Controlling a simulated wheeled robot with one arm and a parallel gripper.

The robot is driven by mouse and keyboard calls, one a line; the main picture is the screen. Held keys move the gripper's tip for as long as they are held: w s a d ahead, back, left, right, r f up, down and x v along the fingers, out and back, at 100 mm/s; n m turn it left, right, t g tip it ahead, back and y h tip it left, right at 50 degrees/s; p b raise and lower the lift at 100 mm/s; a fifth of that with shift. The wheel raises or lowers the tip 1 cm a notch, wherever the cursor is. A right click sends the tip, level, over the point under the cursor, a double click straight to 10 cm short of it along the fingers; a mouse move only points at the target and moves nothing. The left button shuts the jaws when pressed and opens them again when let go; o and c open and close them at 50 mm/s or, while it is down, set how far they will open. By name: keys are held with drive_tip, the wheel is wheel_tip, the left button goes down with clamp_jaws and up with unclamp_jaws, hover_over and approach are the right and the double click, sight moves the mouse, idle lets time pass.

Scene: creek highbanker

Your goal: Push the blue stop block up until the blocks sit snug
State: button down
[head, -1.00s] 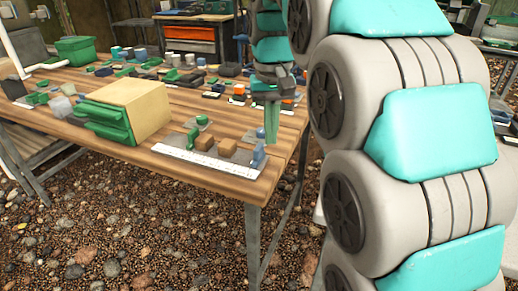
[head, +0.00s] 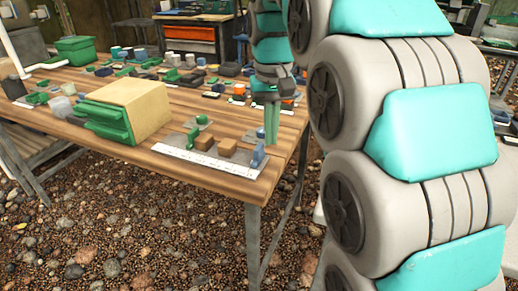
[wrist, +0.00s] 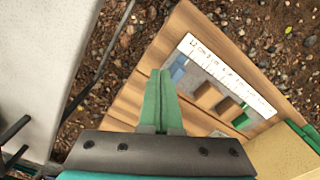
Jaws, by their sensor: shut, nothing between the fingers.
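The blue stop block (head: 259,156) stands at the right end of a grey plate with a white ruled strip (head: 205,163), near the table's front corner. In the wrist view the blue block (wrist: 179,69) lies just beyond my fingertips. Two brown blocks (head: 227,147) (head: 204,142) and a green block (head: 192,138) stand in a row to its left, with gaps visible between the blue block and the nearest brown one. My gripper (head: 271,139) is shut and empty, with green fingers pointing down behind and right of the blue block. The fingers (wrist: 159,80) appear apart from it.
A tan box with green drawers (head: 125,108) stands left of the plate. Several small parts and a green bin (head: 75,50) fill the back of the wooden table (head: 60,110). The table's right edge is close to my gripper.

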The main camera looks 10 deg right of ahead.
sight(231, 144)
drive_tip(key=shift+f+b, duration=1)
drive_tip(key=shift+f, duration=1.5)
drive_tip(key=shift+w+a+p, duration=0.4)
drive_tip(key=shift+w+a, duration=0.55)
drive_tip(key=shift+a, duration=0.4)
drive_tip(key=shift+w+a+p, duration=0.35)
drive_tip(key=shift+w+a, duration=0.6)
drive_tip(key=shift+a, duration=0.35)
drive_tip(key=shift+w+a+p, duration=0.4)
drive_tip(key=shift+w+a, duration=0.55)
drive_tip(key=shift+a, duration=0.4)
idle(0.8)
drive_tip(key=shift+s+d+r, duration=0.1)
drive_tip(key=shift+s+d, duration=0.1)
drive_tip(key=shift+d, duration=0.15)
